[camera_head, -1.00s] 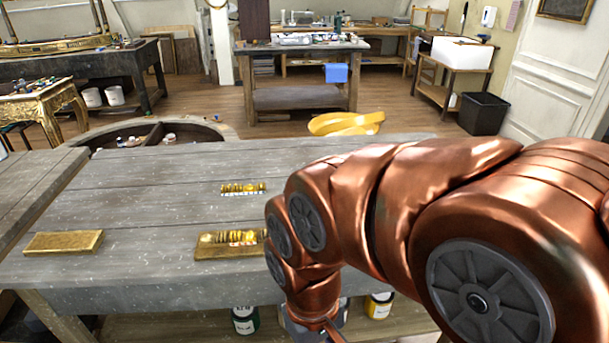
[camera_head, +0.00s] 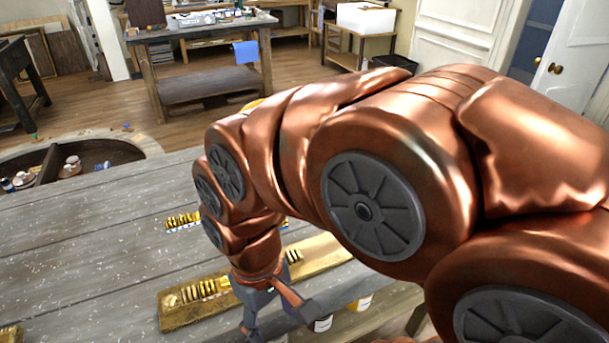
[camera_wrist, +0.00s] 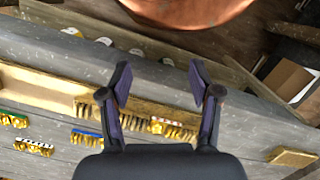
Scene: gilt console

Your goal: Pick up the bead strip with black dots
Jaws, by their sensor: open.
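My gripper (camera_wrist: 160,85) is open and empty in the wrist view, above the table's edge beside a long gilt tray. In the head view my gripper (camera_head: 275,318) hangs by the tray's near side, partly hidden by my arm. A gold bead strip with a pale, dark-speckled edge (camera_wrist: 34,147) lies on the table at the wrist view's lower left. Its marks look like black dots but are too small to be sure. The gripper is well apart from it. My arm seems to hide it in the head view.
A blue-edged strip (camera_wrist: 87,138) and a green-edged strip (camera_wrist: 12,118) lie on the table. A gold block (camera_wrist: 293,157) lies at the right. The grey tabletop (camera_head: 80,270) is otherwise mostly clear.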

